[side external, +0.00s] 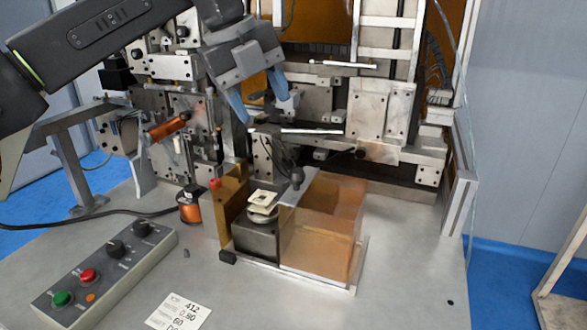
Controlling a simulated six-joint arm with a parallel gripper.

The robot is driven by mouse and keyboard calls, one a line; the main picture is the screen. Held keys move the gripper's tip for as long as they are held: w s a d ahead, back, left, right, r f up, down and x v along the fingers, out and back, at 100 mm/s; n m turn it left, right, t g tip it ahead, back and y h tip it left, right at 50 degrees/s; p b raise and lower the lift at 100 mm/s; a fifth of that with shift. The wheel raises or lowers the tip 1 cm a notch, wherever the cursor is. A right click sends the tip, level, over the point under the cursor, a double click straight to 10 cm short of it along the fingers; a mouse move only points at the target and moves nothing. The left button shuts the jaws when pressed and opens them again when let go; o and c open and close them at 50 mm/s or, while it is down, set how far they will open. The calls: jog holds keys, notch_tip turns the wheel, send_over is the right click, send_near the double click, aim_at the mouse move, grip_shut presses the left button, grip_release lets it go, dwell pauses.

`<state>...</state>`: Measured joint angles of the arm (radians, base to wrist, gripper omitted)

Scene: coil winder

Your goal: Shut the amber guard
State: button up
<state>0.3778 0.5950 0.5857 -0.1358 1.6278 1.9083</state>
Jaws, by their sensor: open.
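The amber guard (335,220) is a see-through amber box on the bench in the side external view. It stands to the right of a dark block (256,240) that carries a cream bobbin (263,201). The bobbin is uncovered, so the guard stands open. A grey strip with a dark knob (297,178) runs along the guard's upper left edge. My gripper (260,100) is above and behind the bobbin, with its two blue fingertips apart and nothing between them. It is clear of the guard.
A narrow amber-brown panel (230,190) with a red knob stands left of the bobbin. A copper coil (190,207) sits farther left. A control box (105,272) and a label card (180,312) lie in front. Winder machinery (380,110) fills the back. The bench front right is clear.

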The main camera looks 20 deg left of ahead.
aim_at(293, 170)
jog(key=x, duration=1.4)
jog(key=shift+d, duration=0.1)
jog(key=shift+c, duration=0.5)
grip_shut()
